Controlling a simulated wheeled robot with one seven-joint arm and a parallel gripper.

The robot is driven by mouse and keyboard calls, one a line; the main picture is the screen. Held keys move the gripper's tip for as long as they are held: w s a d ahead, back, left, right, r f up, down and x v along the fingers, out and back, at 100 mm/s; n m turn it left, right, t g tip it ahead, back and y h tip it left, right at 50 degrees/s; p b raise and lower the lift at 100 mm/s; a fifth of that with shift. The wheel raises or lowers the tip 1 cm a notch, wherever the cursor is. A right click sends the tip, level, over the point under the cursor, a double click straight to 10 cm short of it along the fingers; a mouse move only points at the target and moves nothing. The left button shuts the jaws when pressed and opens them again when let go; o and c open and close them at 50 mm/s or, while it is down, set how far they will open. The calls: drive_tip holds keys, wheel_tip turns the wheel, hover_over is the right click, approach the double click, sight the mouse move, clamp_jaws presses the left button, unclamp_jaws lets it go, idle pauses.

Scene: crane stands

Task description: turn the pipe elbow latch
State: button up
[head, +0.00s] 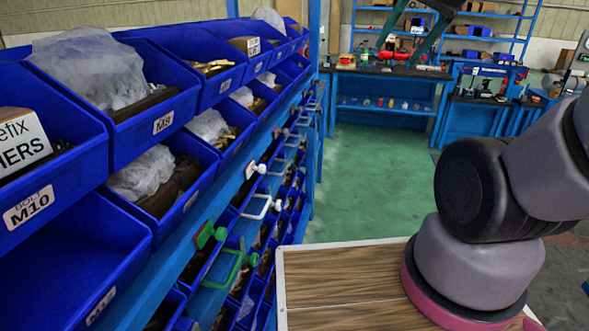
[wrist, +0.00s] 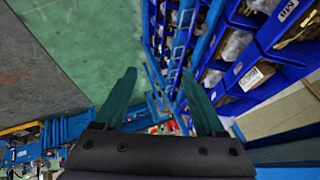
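No part can be surely made out as the pipe elbow latch. Candidates on the rack front in the head view are a small white knob-ended piece (head: 255,169), a white bent handle (head: 258,207), a green bent handle (head: 222,270) and a red-and-green piece (head: 207,235). My gripper (head: 397,56) hangs at the top of the head view, well apart from these. In the wrist view my gripper (wrist: 160,72) has its two teal fingers wide apart with nothing held. The blue rack shows beyond and to the right of them.
Blue bins (head: 185,205) with bagged parts fill the rack at left. A wood-topped surface (head: 345,285) lies beside my arm. The green floor (head: 375,180) is clear. Blue workbenches (head: 385,105) with tools stand at the back.

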sight(296, 170)
drive_tip(key=w+a+f+m+g+y, duration=0.3)
drive_tip(key=w+f+m, duration=0.3)
drive_tip(key=w+f, duration=0.35)
drive_tip(key=w+a+f+m+g+y, duration=0.35)
drive_tip(key=w+f+m, duration=0.35)
drive_tip(key=w, duration=0.4)
drive_tip(key=w+f+m+t+y, duration=0.2)
drive_tip(key=w+f+m+y, duration=0.15)
drive_tip(key=f+m, duration=0.45)
drive_tip(key=w+f+m+t+y, duration=0.2)
drive_tip(key=w+f+m, duration=0.25)
drive_tip(key=f, duration=0.75)
drive_tip(key=w+f+m+t+y, duration=0.25)
drive_tip(key=f+m, duration=0.35)
drive_tip(key=f, duration=0.5)
drive_tip(key=shift+g+y, duration=0.25)
drive_tip(key=shift+g, duration=0.15)
drive_tip(key=x, duration=1)
drive_tip(key=shift+a+r, duration=0.15)
drive_tip(key=shift+r, duration=0.05)
drive_tip(key=shift+s, duration=0.1)
clamp_jaws()
